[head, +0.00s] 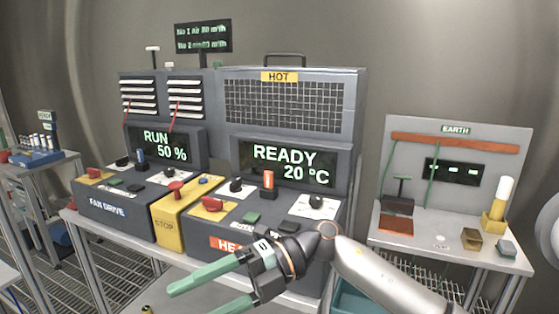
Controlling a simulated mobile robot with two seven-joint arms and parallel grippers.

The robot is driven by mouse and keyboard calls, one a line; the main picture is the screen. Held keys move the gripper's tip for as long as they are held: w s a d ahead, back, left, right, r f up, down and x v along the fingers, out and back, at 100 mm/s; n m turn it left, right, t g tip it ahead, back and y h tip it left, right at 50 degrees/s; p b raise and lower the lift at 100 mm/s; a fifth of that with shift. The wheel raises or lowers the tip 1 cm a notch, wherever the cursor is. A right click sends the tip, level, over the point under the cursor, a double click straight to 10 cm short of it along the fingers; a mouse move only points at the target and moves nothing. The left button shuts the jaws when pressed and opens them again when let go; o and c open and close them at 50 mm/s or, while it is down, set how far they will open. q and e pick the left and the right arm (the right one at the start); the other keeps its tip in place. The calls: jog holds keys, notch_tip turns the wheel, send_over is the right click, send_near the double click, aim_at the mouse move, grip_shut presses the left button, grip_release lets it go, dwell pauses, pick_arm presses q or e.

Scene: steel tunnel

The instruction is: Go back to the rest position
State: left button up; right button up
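My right gripper (182,302) comes in from the lower right on a grey arm. Its two green fingers are spread apart, with nothing between them, and point to the lower left. It is in front of the heater panel (225,243) and hides part of its label. The lower finger runs close to the bottom edge of the view. My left gripper is not in view.
The fan drive unit (108,205) reads RUN 50 %. The heater display (285,163) reads READY 20 °C. A yellow stop panel (168,232) stands between them. An EARTH station (455,185) is at right, a tube rack (38,157) at far left. Grating floor shows.

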jog(key=w+d+f+m+t+y, duration=0.2)
jog(key=w+d+m+t+y, duration=0.15)
jog(key=m+t, duration=0.6)
jog(key=w+d+f+m+t+y, duration=0.2)
jog(key=w+m+t+y, duration=0.15)
jog(key=m+t, duration=0.55)
jog(key=w+d+f+m+t+h+p, duration=0.1)
jog(key=d+f+m+t+h, duration=0.5)
jog(key=d+f+m+h, duration=0.4)
jog(key=s+d+f+m+g+h, duration=0.4)
jog(key=s+f, duration=0.6)
jog(key=f, duration=0.3)
jog(key=s+d+f+m+g+h+p, duration=0.1)
jog(key=s+d+f+m+g+h, duration=0.3)
jog(key=s+d+f, duration=0.4)
notch_tip(320, 180, down, 5)
jog(key=shift+s+d+r+m+h, duration=0.2)
jog(key=shift+s+m+h, duration=0.3)
jog(key=shift+s+m, duration=0.5)
